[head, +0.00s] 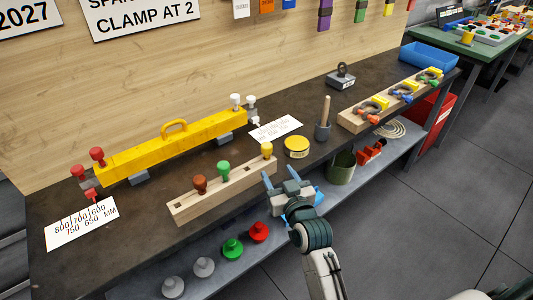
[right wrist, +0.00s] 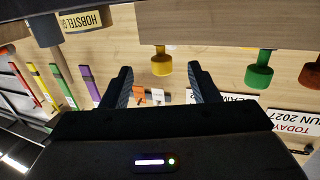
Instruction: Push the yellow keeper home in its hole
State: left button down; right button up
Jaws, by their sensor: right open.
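The yellow keeper (head: 267,149) stands upright at the right end of the light wooden block (head: 222,192). In the right wrist view the yellow keeper (right wrist: 161,64) has its wide head clear of the block (right wrist: 225,20), with a short narrower stem between them. My right gripper (head: 280,177) is open and empty, in front of and slightly right of the keeper in the head view. In the right wrist view the keeper appears between the two fingertips (right wrist: 160,78), beyond them and untouched. My left gripper is not in view.
A green keeper (head: 223,168) and a brown keeper (head: 200,182) stand in the same block. A yellow beam (head: 170,147) lies behind. Red, green and grey knobs sit on the lower shelf (head: 205,280).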

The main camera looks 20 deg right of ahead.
aim_at(269, 154)
jog(key=shift+w+a+r+t, duration=0.1)
jog(key=shift+w+r+t, duration=0.2)
jog(key=shift+w+r, duration=0.7)
jog(key=w, duration=0.1)
jog(key=w+p, duration=0.1)
jog(key=w, duration=0.1)
jog(key=shift+w+f, duration=0.1)
jog(key=shift+f, duration=0.2)
jog(key=shift+w, duration=0.4)
jog(key=shift+w+r+p, duration=0.1)
jog(key=shift+w+p, duration=0.25)
jog(key=shift+w, duration=0.15)
jog(key=w+p, duration=0.1)
jog(key=w, duration=0.2)
jog(key=shift+w+a, duration=0.15)
jog(key=shift+w, duration=0.15)
jog(key=shift+w+f, duration=0.2)
jog(key=shift+w, duration=0.15)
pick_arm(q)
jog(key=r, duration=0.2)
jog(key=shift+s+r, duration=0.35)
pick_arm(e)
jog(key=c, duration=1)
jog(key=shift+c, duration=0.2)
